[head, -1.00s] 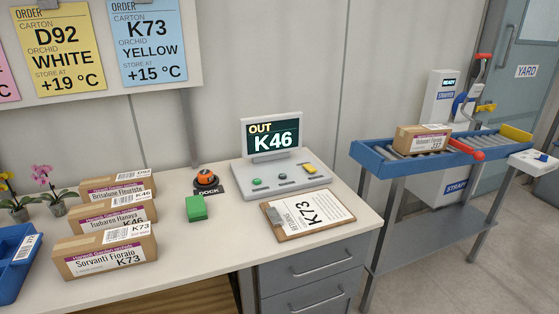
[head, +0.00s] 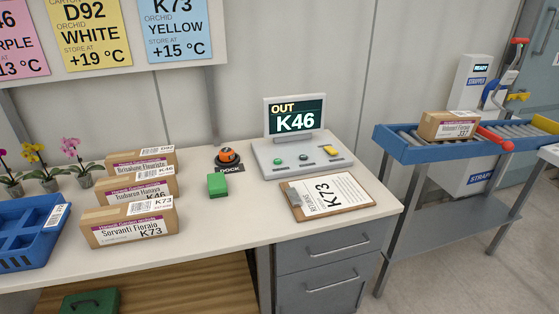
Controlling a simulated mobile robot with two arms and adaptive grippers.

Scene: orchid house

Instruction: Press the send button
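A grey console (head: 285,168) stands on the white bench, with a screen (head: 295,117) reading "OUT K46". On its sloped top are a green button (head: 278,162), a dark control (head: 304,158) and a yellow one (head: 331,150). Their labels are too small to read, so I cannot tell which is the send button. A white box (head: 548,152) with a small dark mark sits at the near right side of the conveyor, partly cut off by the picture's edge. Neither of my grippers is in view.
Several labelled cartons (head: 130,226), a blue crate (head: 30,258) and orchids (head: 75,160) are at left. An orange-topped dock device (head: 228,156), green block (head: 217,185) and K73 clipboard (head: 328,196) lie near the console. A blue conveyor (head: 405,150) at right bears a carton (head: 449,125).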

